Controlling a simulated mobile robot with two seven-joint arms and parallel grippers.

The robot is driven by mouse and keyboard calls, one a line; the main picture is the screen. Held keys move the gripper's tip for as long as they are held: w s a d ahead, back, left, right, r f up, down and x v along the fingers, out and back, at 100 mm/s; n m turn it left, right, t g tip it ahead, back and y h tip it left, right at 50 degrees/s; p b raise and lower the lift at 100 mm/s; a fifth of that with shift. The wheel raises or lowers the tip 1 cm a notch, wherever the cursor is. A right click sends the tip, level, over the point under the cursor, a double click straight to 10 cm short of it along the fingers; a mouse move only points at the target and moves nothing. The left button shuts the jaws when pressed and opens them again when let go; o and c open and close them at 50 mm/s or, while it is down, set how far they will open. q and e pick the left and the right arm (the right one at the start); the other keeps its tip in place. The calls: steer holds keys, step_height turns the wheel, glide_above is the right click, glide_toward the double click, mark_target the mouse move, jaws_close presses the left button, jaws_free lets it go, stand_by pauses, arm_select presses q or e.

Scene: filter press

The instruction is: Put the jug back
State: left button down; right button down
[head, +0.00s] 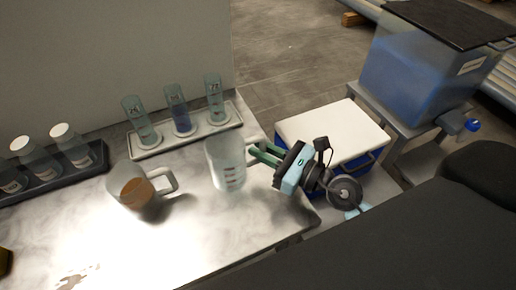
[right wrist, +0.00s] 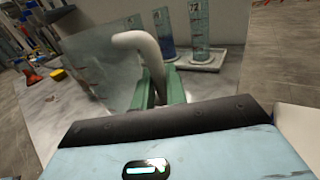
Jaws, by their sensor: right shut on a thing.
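A clear jug (head: 226,172) with red marks is at the right part of the bench in the head view and looks empty. My right gripper (head: 264,154) comes from the right, with its green fingers shut on the jug's handle. In the right wrist view, the pale curved handle (right wrist: 138,42) stands between the fingers (right wrist: 160,90), and the clear jug body (right wrist: 100,68) is beyond. I cannot tell whether the jug's base touches the bench. A second jug (head: 130,190) with brown liquid is left of it, handle to the right. My left gripper is not in view.
A white tray (head: 147,153) with three numbered cylinders is behind the jug. A dark rack (head: 100,160) with white-capped bottles is at left. A white-lidded blue box (head: 330,132) and a blue tank (head: 415,75) are off the bench at right. The bench (head: 200,235) is clear in front.

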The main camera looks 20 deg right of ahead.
steer(key=w, duration=0.3)
steer(key=shift+w+d+f, duration=0.15)
steer(key=shift+w+f, duration=0.05)
steer(key=shift+w, duration=0.15)
steer(key=shift+f+b, duration=0.9)
steer(key=shift+f, duration=0.95)
steer(key=shift+r, duration=0.1)
steer(key=c, duration=1.9)
jaws_free()
steer(key=shift+f, duration=0.2)
steer(key=o, duration=0.5)
steer(key=shift+c, duration=0.2)
steer(key=shift+r, duration=0.1)
